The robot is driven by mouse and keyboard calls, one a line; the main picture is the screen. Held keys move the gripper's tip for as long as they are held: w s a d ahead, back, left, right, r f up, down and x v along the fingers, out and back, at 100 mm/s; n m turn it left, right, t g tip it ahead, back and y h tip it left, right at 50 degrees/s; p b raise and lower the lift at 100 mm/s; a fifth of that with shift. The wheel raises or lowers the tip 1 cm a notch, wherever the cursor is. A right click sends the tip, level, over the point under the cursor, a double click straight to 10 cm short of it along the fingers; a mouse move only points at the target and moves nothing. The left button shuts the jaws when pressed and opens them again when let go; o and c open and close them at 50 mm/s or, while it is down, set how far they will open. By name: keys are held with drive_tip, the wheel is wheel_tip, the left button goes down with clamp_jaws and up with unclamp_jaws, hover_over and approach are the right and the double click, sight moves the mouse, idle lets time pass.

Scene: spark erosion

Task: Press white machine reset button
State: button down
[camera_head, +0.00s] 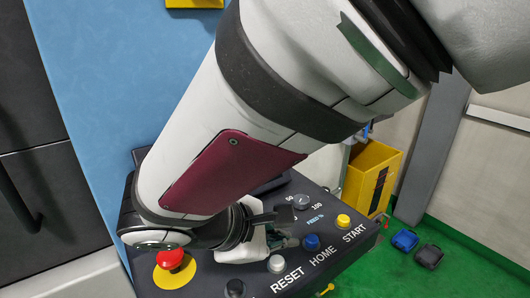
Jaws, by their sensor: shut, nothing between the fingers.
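The white reset button (276,264) is on the dark sloping control panel (345,255), just above the word RESET. It is in plain view and uncovered. My gripper (285,230) is over the panel, a little above and right of the white button in the picture. Its fingers are shut and empty. My arm crosses the picture from the upper right and hides the upper left part of the panel. I cannot tell the exact height of the fingertips above the panel, and no contact with the button shows.
A blue button (311,242), a yellow button (343,220) and a black button (235,288) flank the white one. A red emergency stop (170,260) sits at the left. A feed dial (301,201) is behind. A yellow bin (372,178) stands beyond, on green floor.

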sight(279, 263)
drive_tip(key=shift+f+b, duration=0.4)
drive_tip(key=shift+f, duration=0.55)
idle(0.8)
drive_tip(key=shift+f, duration=0.4)
drive_tip(key=shift+f+b, duration=0.4)
drive_tip(key=shift+b, duration=0.1)
idle(0.4)
drive_tip(key=shift+r, duration=0.15)
idle(0.3)
drive_tip(key=shift+r+p, duration=0.6)
drive_tip(key=shift+r, duration=0.1)
drive_tip(key=shift+s+r+p, duration=0.1)
drive_tip(key=shift+r+p, duration=1.65)
drive_tip(key=shift+r, duration=0.8)
